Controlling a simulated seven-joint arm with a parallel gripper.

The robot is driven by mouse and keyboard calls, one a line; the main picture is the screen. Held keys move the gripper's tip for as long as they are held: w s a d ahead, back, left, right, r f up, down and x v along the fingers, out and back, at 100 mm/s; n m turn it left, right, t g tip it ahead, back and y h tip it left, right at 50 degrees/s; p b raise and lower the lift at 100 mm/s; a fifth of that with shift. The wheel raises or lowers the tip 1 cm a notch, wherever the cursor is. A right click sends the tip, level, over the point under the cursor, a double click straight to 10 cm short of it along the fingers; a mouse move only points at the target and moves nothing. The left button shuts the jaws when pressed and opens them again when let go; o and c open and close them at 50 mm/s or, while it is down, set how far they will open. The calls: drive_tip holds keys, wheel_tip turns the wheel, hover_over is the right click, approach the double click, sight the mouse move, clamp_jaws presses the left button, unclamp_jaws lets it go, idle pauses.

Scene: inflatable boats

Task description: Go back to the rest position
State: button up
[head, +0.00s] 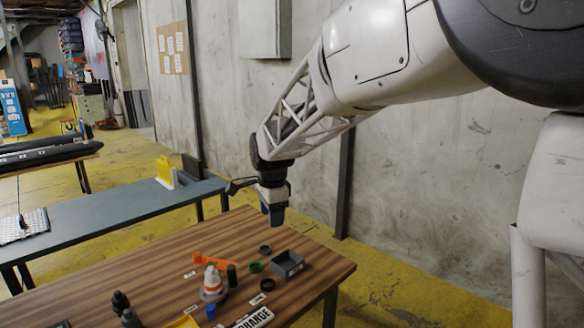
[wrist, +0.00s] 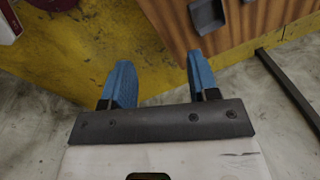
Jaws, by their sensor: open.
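My gripper (head: 276,216) hangs above the far edge of the wooden table (head: 140,262) in the head view, pointing down. In the wrist view its two blue fingers (wrist: 158,80) are spread apart with nothing between them. Beyond the fingertips, that view shows yellow floor and a corner of the wooden table (wrist: 250,40). My gripper is clear of the objects on the table.
The wooden table holds a grey open box (head: 287,264), an orange part (head: 212,260), a white-and-orange cone-like piece (head: 212,280), dark rings and dark bottles. A grey-blue bench (head: 110,215) stands behind it. A concrete wall (head: 420,190) lies behind my arm.

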drive_tip(key=s+d+r+n+t, duration=0.1)
drive_tip(key=s+d+n, duration=0.3)
drive_tip(key=s+d, duration=0.75)
drive_tip(key=s+d+r+n, duration=0.2)
drive_tip(key=s+d+n, duration=0.45)
drive_tip(key=s, duration=0.85)
drive_tip(key=s+d+f+n, duration=0.1)
drive_tip(key=s+d+f, duration=0.1)
drive_tip(key=s, duration=0.4)
drive_tip(key=s+d+f+n, duration=0.1)
drive_tip(key=s+d+f, duration=0.1)
drive_tip(key=s, duration=0.3)
drive_tip(key=shift+s+d+t, duration=0.3)
drive_tip(key=shift+s+d, duration=0.05)
drive_tip(key=shift+d, duration=0.55)
